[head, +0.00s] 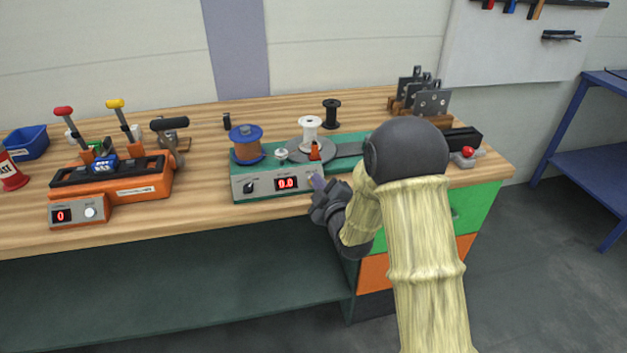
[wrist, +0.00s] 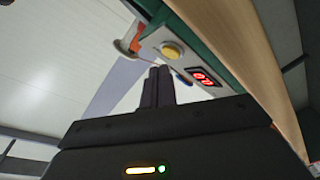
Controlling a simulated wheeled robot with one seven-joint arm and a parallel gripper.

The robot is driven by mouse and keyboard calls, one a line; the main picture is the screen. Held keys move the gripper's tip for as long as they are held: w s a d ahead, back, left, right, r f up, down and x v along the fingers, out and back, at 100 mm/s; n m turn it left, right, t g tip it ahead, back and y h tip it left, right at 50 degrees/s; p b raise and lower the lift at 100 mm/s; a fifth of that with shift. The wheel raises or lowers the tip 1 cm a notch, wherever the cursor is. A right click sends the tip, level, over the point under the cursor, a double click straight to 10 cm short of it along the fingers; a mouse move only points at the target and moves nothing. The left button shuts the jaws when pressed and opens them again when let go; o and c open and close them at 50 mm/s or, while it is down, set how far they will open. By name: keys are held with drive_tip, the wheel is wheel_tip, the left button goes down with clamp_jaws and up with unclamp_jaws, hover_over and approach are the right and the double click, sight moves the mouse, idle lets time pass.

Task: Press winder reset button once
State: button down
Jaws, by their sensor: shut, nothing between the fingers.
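The winder (head: 268,187) is a green machine with a grey front panel on the workbench. Its red display (head: 287,184) reads 0.0 and shows in the wrist view (wrist: 205,77). In the wrist view a round yellow button (wrist: 172,49) sits on the panel beside the display; I see no label on it. In the head view my gripper hides that part of the panel. My gripper (head: 317,183) is shut and empty, in front of the panel's right end. In the wrist view its fingertips (wrist: 160,69) are just below and left of the button. I cannot tell the exact gap.
A copper spool (head: 246,150) and a white spool (head: 309,132) stand on the winder. An orange machine (head: 115,184) with levers is to the left. A red button on a grey box (head: 467,155) is at the bench's right end. Bare bench top lies between the machines.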

drive_tip(key=s+r, duration=0.1)
drive_tip(key=s+d+r, duration=0.1)
drive_tip(key=s+r, duration=0.1)
drive_tip(key=shift+s+r+p, duration=0.2)
drive_tip(key=shift+r+p, duration=0.1)
drive_tip(key=shift+p, duration=0.05)
idle(0.5)
idle(0.6)
drive_tip(key=s+d+f+m+g+h, duration=0.45)
drive_tip(key=s+d+m+g, duration=0.2)
drive_tip(key=d, duration=0.35)
drive_tip(key=s+d+m+g+h, duration=0.1)
drive_tip(key=s+d+m+g, duration=0.25)
drive_tip(key=s, duration=0.55)
drive_tip(key=s+d+m+g+h, duration=0.25)
drive_tip(key=s+m, duration=0.25)
drive_tip(key=s, duration=0.4)
wheel_tip(320, 180, up, 15)
drive_tip(key=g+p, duration=0.1)
drive_tip(key=p, duration=1.5)
drive_tip(key=shift+s+d+m+y, duration=0.25)
drive_tip(key=shift+d+m+y, duration=0.05)
drive_tip(key=shift+d, duration=0.1)
